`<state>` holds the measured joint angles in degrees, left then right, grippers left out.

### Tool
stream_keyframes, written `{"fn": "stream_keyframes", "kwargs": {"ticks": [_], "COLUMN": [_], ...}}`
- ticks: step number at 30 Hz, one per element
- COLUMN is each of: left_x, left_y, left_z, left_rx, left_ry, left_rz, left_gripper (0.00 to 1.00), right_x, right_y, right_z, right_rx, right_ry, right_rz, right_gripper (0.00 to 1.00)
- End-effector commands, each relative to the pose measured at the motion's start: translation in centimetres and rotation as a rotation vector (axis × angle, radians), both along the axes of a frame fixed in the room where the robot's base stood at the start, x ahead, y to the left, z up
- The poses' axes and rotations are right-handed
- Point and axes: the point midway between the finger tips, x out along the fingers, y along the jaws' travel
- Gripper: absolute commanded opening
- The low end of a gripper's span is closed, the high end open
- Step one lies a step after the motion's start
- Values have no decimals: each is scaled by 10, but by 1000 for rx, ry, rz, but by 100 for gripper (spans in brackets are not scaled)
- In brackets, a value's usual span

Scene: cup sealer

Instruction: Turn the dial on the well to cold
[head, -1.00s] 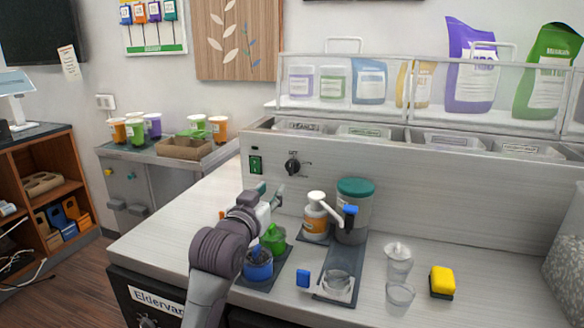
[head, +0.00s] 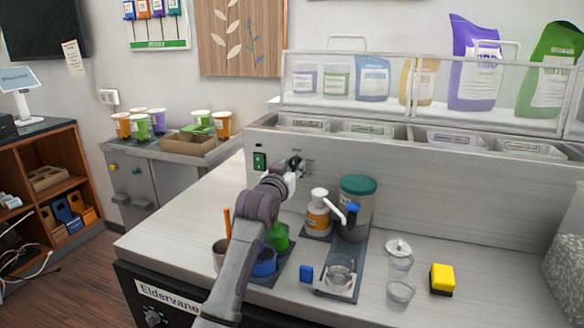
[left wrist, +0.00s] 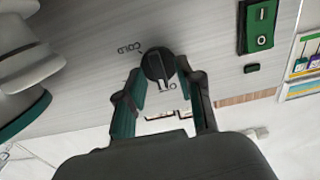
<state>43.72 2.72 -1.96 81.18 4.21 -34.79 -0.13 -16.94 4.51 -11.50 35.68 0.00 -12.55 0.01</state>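The round black dial (left wrist: 157,63) is on the steel front panel of the well (head: 420,185). In the left wrist view it has small printed labels beside it, one reading like "cold". My left gripper (left wrist: 161,68) is open, its green-padded fingertips on either side of the dial. I cannot tell whether they touch it. In the head view my left gripper (head: 292,170) is at the panel and mostly hides the dial. My right gripper is not in view.
A green power switch (head: 260,161) is left of the dial. Below my left arm stand a green bottle (head: 278,237) and a blue container (head: 264,262). A pump bottle (head: 318,217) and a teal-lidded jar (head: 357,210) are to the right.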

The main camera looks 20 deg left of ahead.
Motion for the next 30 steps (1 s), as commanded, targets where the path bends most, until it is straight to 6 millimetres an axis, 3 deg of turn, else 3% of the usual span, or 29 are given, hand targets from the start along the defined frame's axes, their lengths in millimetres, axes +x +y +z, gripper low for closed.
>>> {"fn": "stream_keyframes", "kwargs": {"ticks": [6, 12, 13, 30], "left_x": [0, 0, 0, 0], "left_y": [0, 0, 0, 0], "left_z": [0, 0, 0, 1], "left_rx": [0, 0, 0, 116], "left_ry": [0, 0, 0, -2], "left_rz": [0, 0, 0, 0], "left_gripper": [35, 1, 0, 0], "right_x": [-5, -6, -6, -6], "right_y": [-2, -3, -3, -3], "right_z": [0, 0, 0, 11], "right_rx": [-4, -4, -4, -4], "right_ry": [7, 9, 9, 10], "right_rz": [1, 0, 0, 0], "right_gripper": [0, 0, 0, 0]}}
